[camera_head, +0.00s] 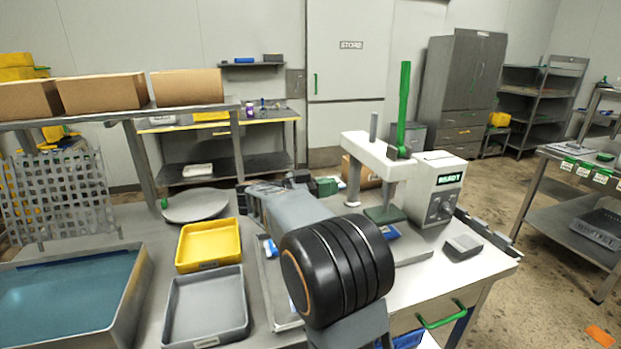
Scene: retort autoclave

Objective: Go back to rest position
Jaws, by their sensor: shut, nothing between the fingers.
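My arm reaches out over the workbench (410,277) from the bottom middle of the view. Its black ribbed joint is close to the camera, and a grey link runs from it up and to the left, away from me. My gripper's fingers cannot be made out; the far end of the arm is hidden or too small to read. I see nothing carried at the arm's visible part.
A press with a green lever (404,105) and a box reading READY (437,190) stand right of my arm. Left are a yellow tray (209,262), a grey tray (207,336) and a water basin (140,275).

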